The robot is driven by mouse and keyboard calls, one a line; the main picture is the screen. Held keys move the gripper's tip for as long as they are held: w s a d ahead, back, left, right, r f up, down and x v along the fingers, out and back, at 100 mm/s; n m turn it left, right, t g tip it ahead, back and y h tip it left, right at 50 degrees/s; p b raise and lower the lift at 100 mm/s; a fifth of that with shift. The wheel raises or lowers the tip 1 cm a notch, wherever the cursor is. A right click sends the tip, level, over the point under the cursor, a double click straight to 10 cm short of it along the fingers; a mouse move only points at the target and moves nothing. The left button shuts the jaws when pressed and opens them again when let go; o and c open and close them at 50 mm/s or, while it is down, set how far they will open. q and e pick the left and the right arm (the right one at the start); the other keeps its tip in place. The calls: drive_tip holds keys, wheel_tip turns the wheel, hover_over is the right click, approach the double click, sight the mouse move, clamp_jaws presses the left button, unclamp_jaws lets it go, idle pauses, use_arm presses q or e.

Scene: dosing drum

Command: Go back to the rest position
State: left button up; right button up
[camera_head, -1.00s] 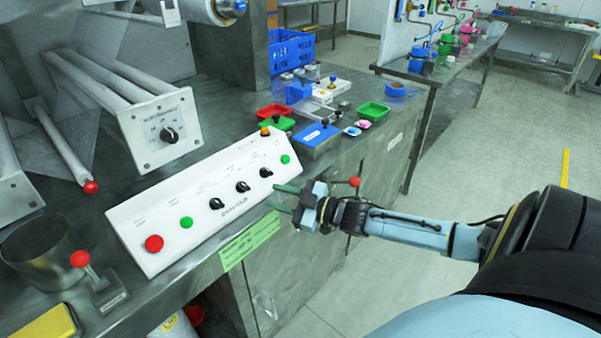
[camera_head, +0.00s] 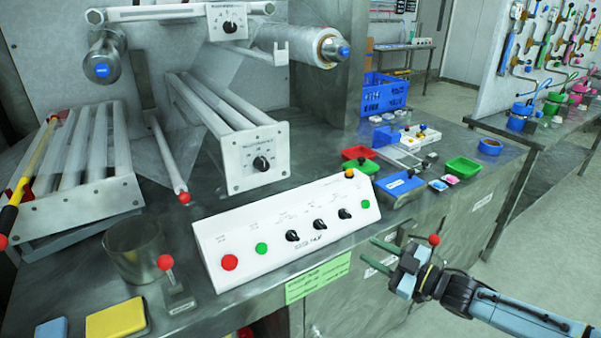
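My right gripper (camera_head: 382,258) is in front of the counter's front edge, to the right of the green label. Its two green fingers point left and stand apart, with nothing visible between them. The white control panel (camera_head: 285,232) with a red button, green buttons and black knobs lies on the counter just behind and left of the fingers. The fingers look clear of the panel, though the exact gap is hard to tell. My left gripper is out of view.
The steel counter (camera_head: 235,299) carries a metal cup (camera_head: 134,250), a red-ball lever (camera_head: 178,290), a yellow block (camera_head: 116,318), a blue case (camera_head: 403,188) and a green tray (camera_head: 463,168). Rollers (camera_head: 222,108) stand behind the panel. Open floor (camera_head: 540,240) lies at the right.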

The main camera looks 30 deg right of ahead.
drive_tip(key=s+d+f+m+g+h, duration=0.15)
drive_tip(key=s+f, duration=0.25)
drive_tip(key=f, duration=0.6)
drive_tip(key=s+f+m+g+h, duration=0.3)
drive_tip(key=s+f, duration=0.1)
drive_tip(key=f, duration=0.5)
drive_tip(key=s+d+f+m+g+h, duration=0.1)
drive_tip(key=s+f+m+g+h, duration=0.2)
drive_tip(key=f, duration=0.7)
drive_tip(key=s+a+f+g, duration=0.2)
drive_tip(key=s+a+f, duration=0.3)
drive_tip(key=s, duration=0.4)
drive_tip(key=s+a+f+g, duration=0.3)
drive_tip(key=s+a+f, duration=0.3)
drive_tip(key=s, duration=0.4)
drive_tip(key=s+a+f+g, duration=0.3)
drive_tip(key=s+a+f, duration=0.3)
drive_tip(key=s, duration=0.3)
drive_tip(key=shift+s+a+f, duration=0.25)
drive_tip(key=shift+a, duration=0.2)
drive_tip(key=shift+y, duration=0.25)
